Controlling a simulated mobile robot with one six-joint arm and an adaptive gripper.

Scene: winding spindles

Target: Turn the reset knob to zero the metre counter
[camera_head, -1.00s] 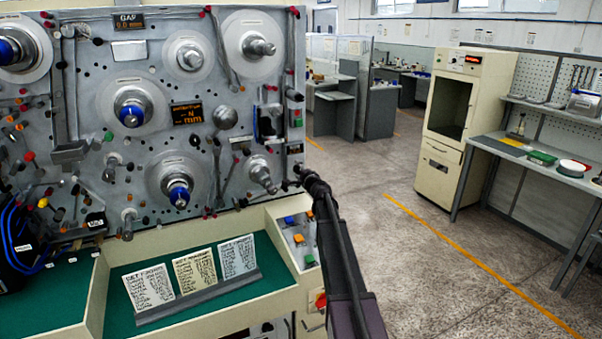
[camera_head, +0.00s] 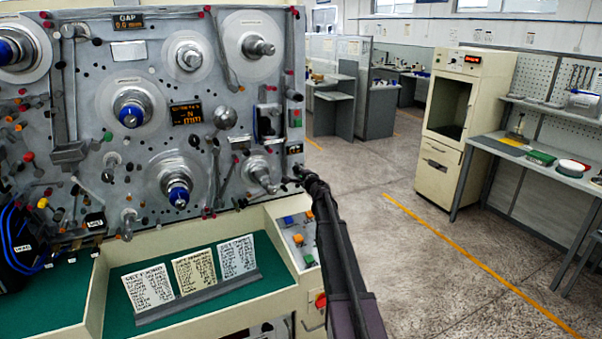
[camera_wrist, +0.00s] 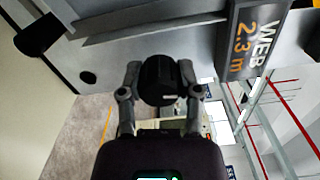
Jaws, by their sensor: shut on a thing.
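The reset knob (camera_wrist: 160,80) is round and black with a pale mark on its rim. It sits on the grey machine panel near the panel's right edge. My gripper (camera_wrist: 159,72) is shut on the knob, one finger on each side of it in the wrist view. In the head view my gripper (camera_head: 299,171) reaches the right edge of the panel and hides the knob. In the head view the counter (camera_head: 294,149) is too small to read.
The winding panel (camera_head: 80,115) carries several spindles and small pegs left of my gripper. Below it is a green-lined desk (camera_head: 113,289) with printed cards and a button box (camera_head: 299,240). Open floor (camera_head: 420,260) lies to the right.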

